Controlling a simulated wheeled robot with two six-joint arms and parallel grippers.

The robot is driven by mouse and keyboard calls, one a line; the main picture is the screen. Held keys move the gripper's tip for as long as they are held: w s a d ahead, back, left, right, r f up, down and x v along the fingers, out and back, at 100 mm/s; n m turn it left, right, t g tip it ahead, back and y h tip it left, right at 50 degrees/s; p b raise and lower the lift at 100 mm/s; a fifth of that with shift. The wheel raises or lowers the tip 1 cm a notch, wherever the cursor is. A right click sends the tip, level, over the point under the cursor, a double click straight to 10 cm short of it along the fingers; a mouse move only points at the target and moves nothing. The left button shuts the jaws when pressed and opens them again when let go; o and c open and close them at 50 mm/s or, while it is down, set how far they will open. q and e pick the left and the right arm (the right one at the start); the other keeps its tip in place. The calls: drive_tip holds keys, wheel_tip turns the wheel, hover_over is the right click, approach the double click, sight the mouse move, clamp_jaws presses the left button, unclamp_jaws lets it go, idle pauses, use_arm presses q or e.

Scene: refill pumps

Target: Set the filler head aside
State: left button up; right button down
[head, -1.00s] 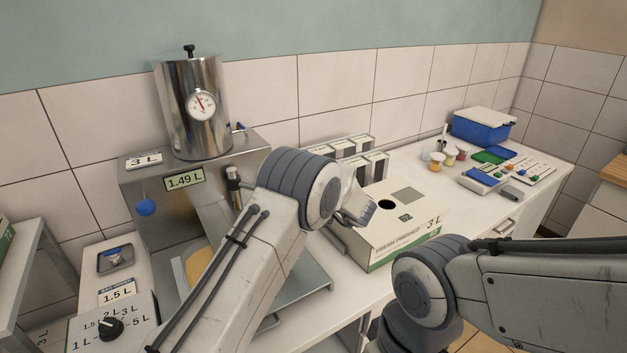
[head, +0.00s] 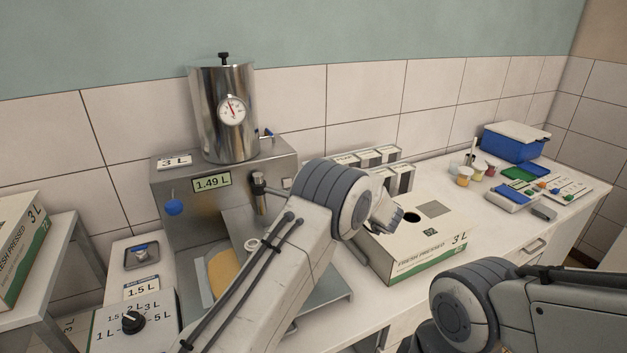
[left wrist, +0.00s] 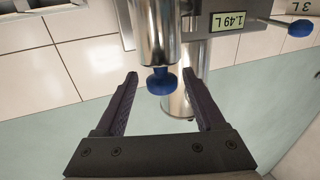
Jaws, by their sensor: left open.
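The steel filling machine (head: 225,170) shows in the head view, with a 1.49 L display (head: 212,181). A dark-topped steel fitting (head: 258,190) is on its front, partly beside my arm. In the left wrist view, a steel cylinder with a blue knob at its end (left wrist: 160,80) is seen between the fingers; it looks like the filler head. My left gripper (left wrist: 160,73) is open around the line of that knob; I cannot tell whether either finger touches it. My right gripper is out of view.
A juice carton (head: 425,250) with a round hole lies right of my left arm, several small boxes (head: 385,170) behind it. Another carton (head: 25,245) is on a stand at left. A dial (head: 132,322) stands at front left. A blue bin (head: 515,143) is at far right.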

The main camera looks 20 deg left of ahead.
use_arm(q)
drive_tip(key=b+v, duration=0.3)
drive_tip(key=v, duration=0.7)
drive_tip(key=shift+s+d+b, duration=0.15)
drive_tip(key=shift+d+b, duration=0.05)
drive_tip(key=shift+b, duration=0.15)
